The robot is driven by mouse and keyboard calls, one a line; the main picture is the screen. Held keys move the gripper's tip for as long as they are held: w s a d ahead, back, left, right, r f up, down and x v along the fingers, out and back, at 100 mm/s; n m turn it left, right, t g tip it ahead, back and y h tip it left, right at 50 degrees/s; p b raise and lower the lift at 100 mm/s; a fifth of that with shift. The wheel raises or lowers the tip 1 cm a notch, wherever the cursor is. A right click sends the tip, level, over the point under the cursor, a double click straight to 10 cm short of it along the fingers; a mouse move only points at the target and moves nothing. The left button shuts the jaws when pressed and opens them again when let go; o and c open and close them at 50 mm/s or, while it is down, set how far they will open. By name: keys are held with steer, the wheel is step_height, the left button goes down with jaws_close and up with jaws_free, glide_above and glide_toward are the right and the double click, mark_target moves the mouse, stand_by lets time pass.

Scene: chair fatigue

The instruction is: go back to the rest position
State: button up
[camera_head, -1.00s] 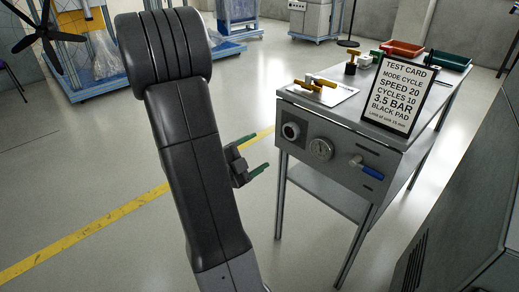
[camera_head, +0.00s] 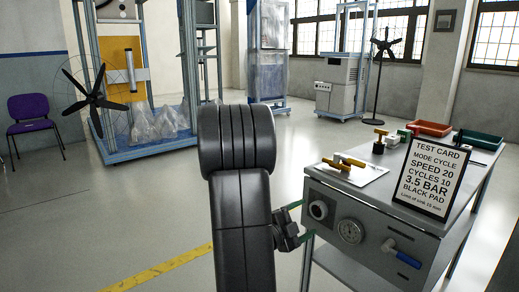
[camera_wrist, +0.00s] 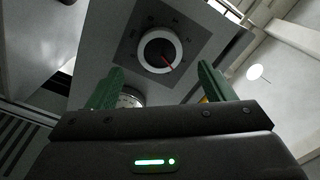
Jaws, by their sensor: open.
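My gripper (camera_head: 297,221) is beside the left front edge of the grey bench, partly hidden behind my arm in the head view. In the wrist view my gripper (camera_wrist: 158,88) shows two green fingers spread apart with nothing held between them. A round knob (camera_wrist: 160,49) with a white rim and a red pointer lies beyond the fingertips, apart from them. The knob also shows on the bench front in the head view (camera_head: 319,210). A gauge (camera_head: 351,230) and a blue-handled valve (camera_head: 403,256) sit to its right.
The bench (camera_head: 340,197) carries a test card (camera_head: 432,176), yellow-handled pieces (camera_head: 349,162), a red bin (camera_head: 429,128) and a green bin (camera_head: 478,140). A framed test rig (camera_head: 127,150) and a purple chair (camera_head: 30,120) stand behind. The floor left of my arm is clear.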

mark_target(317, 211)
steer(key=shift+b+x, duration=0.3)
steer(key=shift+x, duration=2.1)
steer(key=shift+s+a, duration=0.1)
